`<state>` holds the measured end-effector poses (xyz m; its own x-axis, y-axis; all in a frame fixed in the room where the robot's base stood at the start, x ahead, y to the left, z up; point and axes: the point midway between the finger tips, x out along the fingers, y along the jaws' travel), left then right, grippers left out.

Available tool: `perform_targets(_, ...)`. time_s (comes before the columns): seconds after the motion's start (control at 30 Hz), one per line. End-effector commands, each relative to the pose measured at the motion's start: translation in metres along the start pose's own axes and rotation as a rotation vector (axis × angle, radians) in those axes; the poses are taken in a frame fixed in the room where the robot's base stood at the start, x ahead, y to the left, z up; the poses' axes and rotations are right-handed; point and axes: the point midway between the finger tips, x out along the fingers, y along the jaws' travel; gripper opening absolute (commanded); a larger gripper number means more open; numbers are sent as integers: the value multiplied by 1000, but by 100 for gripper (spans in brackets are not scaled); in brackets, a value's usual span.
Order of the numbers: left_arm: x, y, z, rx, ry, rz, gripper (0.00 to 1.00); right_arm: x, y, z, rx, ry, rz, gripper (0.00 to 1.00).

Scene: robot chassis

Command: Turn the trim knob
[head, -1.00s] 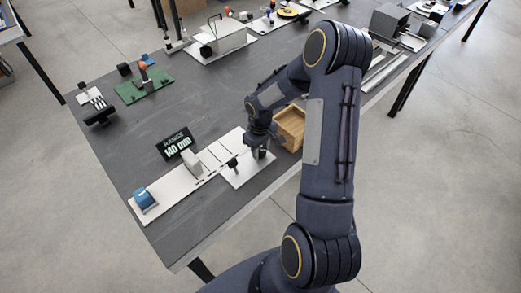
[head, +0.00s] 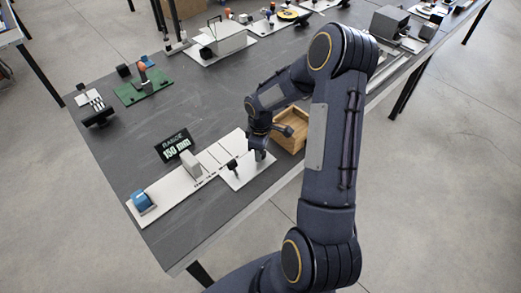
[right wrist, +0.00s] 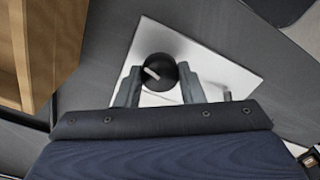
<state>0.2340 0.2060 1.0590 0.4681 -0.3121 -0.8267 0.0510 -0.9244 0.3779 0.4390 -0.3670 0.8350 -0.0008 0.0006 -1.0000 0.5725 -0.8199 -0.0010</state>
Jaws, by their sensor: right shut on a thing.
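The trim knob (right wrist: 158,72), round and black with a white pointer mark, sits on a white plate (right wrist: 212,68) in the right wrist view. My right gripper (right wrist: 158,82) is shut on it, with one grey finger on each side. The pointer runs toward the upper left in that view. In the head view my right gripper (head: 259,153) is down at the plate (head: 243,177) and hides the knob. A display (head: 176,146) nearby reads RANGE 150 mm. My left gripper is not in view.
A small black-topped post (head: 232,165) stands beside my gripper. A wooden box (head: 291,140) is close on its other side. A long white rail plate (head: 172,187) carries a grey block (head: 191,164) and a blue block (head: 142,202). Other fixtures stand farther back.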

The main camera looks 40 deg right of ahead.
Motion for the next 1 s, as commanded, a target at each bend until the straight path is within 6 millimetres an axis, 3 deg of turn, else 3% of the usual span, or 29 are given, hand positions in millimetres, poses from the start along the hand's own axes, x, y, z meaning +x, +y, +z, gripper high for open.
perform_targets(0.27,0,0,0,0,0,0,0,-1,1,0,0,1,2,12)
perform_targets(0.3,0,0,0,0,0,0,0,-1,1,0,0,1,2,38)
perform_targets(0.47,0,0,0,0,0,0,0,-1,1,0,0,1,2,57)
perform_targets(0.77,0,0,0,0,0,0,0,-3,1,0,1,1,2,57)
perform_targets(1.0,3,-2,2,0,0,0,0,-37,2,-1,1,5,7,57)
